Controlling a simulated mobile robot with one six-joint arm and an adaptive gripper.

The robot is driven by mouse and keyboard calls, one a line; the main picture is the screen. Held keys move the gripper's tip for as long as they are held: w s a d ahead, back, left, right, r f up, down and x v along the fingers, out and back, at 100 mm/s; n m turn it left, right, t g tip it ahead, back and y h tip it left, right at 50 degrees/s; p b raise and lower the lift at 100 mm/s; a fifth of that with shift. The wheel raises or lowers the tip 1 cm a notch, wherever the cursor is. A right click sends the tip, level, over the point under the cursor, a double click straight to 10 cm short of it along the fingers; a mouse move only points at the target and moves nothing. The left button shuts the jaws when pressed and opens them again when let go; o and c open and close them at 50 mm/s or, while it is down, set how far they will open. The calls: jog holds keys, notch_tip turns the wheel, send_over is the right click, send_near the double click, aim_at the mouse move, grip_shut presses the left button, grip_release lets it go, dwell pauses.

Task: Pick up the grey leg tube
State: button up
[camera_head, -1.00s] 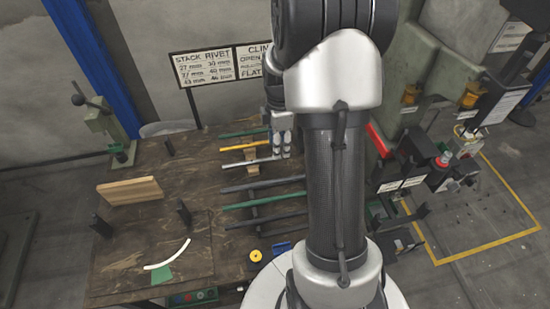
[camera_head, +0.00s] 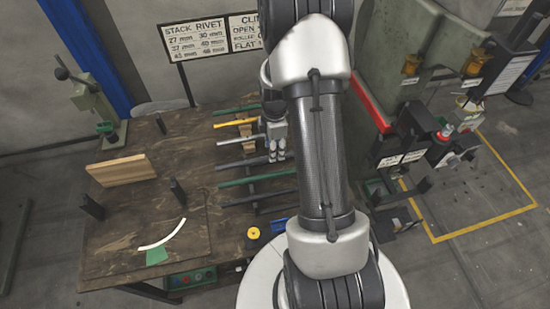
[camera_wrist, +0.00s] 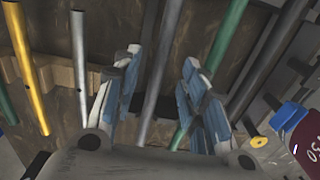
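A plain grey tube (camera_head: 240,163) lies on the wooden bench, between a brighter silver tube (camera_head: 240,139) and a green tube (camera_head: 258,180). My gripper (camera_head: 277,158) points down at the grey tube's right-hand part. In the wrist view my gripper (camera_wrist: 162,58) is open, its blue-padded fingers on either side of the grey tube (camera_wrist: 161,75) with gaps to both. I cannot tell whether the fingertips are level with the tube or above it. The silver tube (camera_wrist: 78,60) lies outside the left finger and the green tube (camera_wrist: 226,35) passes behind the right one.
A yellow tube (camera_head: 232,123), another green tube (camera_head: 236,110) and a dark tube (camera_head: 262,197) lie parallel on the rack. A yellow roll (camera_head: 253,233) and a blue item (camera_head: 279,224) sit at the bench front. A wooden block (camera_head: 122,170) and black posts stand left.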

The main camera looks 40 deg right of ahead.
notch_tip(320, 180, down, 3)
jog(key=shift+f+b, duration=0.15)
jog(key=shift+b, duration=0.25)
grip_shut()
